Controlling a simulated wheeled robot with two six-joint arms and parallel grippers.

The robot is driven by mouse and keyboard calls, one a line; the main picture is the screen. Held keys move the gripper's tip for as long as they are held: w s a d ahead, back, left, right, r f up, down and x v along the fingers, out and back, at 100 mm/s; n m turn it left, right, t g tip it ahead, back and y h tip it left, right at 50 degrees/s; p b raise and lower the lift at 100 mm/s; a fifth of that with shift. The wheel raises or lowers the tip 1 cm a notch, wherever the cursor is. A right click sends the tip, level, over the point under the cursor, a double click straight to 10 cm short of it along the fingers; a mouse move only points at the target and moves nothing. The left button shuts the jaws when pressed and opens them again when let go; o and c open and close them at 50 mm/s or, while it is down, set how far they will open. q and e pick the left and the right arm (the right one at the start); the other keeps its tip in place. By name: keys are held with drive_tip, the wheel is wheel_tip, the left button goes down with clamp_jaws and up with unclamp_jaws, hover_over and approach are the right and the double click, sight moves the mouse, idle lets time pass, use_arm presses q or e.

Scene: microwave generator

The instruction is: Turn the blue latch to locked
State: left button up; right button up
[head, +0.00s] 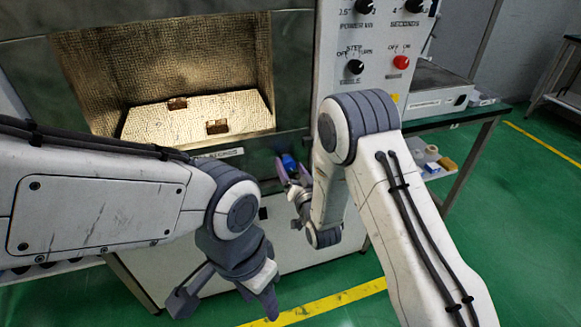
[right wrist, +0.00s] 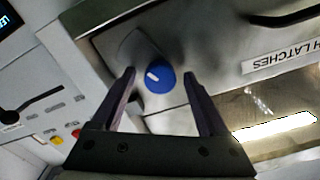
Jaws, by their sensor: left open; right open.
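The blue latch (right wrist: 159,77) is a round blue knob with a white mark, set on a metal panel in the right wrist view. The white mark points up and left in that view. In the head view the blue latch (head: 289,162) shows small, below the lit chamber. My right gripper (right wrist: 158,82) is open, with one finger on each side of the knob in the picture; I cannot tell whether they touch it. It also shows in the head view (head: 290,178). My left gripper (head: 228,303) is open and empty, low in front of the machine.
The lit microwave chamber (head: 165,65) stands open with two small brown blocks on its floor. A control panel (head: 378,75) with black knobs and a red button (head: 401,62) is right of it. A label about latches (right wrist: 282,62) is beside the knob. A side shelf (head: 436,172) holds small items.

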clamp_jaws()
drive_tip(key=n+b, duration=0.3)
drive_tip(key=n, duration=0.1)
drive_tip(key=shift+f, duration=0.2)
drive_tip(key=n+b, duration=0.2)
drive_tip(key=n, duration=0.2)
drive_tip(key=shift+n+b, duration=0.3)
drive_tip(key=shift+b, duration=0.1)
drive_tip(key=n+b, duration=0.2)
drive_tip(key=n, duration=0.2)
drive_tip(key=shift+b, duration=0.4)
drive_tip(key=n+b, duration=0.2)
drive_tip(key=n, duration=0.3)
drive_tip(key=shift+a+r+n, duration=0.1)
drive_tip(key=shift+n, duration=0.2)
